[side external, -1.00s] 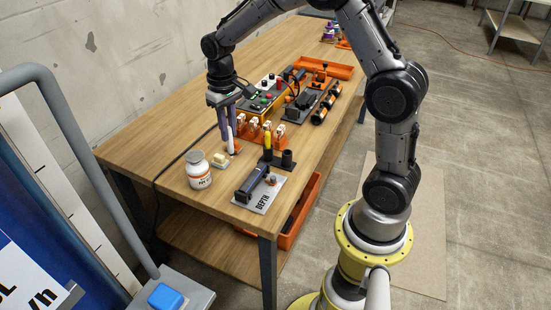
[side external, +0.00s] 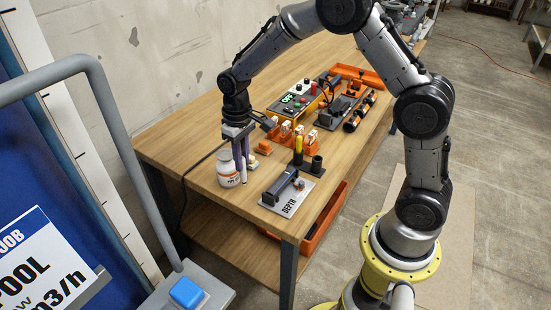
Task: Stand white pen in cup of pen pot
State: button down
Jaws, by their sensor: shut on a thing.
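My gripper (side external: 241,166) points down near the table's front left, with its purple fingers close together. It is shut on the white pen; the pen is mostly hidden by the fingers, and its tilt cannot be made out. The fingers are beside the white bottle and left of the pen pot. The pen pot (side external: 307,171) is black, with two cups on one base. A yellow pen (side external: 298,149) stands in its left cup. The right cup (side external: 317,163) looks empty.
A white bottle (side external: 229,174) is very close to my fingers. A pale block (side external: 253,164) and a small orange block (side external: 264,147) lie just behind. A depth gauge on a white plate (side external: 289,203) is in front of the pot. An orange rack (side external: 299,134) and control box (side external: 299,100) stand farther back.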

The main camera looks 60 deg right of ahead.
jog(key=s+d+r+m, duration=0.1)
jog(key=s+d+m, duration=0.3)
jog(key=d, duration=0.5)
jog(key=s+d+r+m, duration=0.2)
jog(key=s+d+m, duration=0.1)
jog(key=s+d, duration=0.6)
jog(key=shift+d+m, duration=0.4)
jog(key=shift+d, duration=0.2)
jog(key=shift+f, duration=0.4)
jog(key=shift+f, duration=0.35)
jog(key=shift+f, duration=0.15)
jog(key=shift+f, duration=0.95)
jog(key=shift+f, duration=0.15)
jog(key=shift+f, duration=0.65)
jog(key=shift+f, duration=0.35)
dwell(0.6)
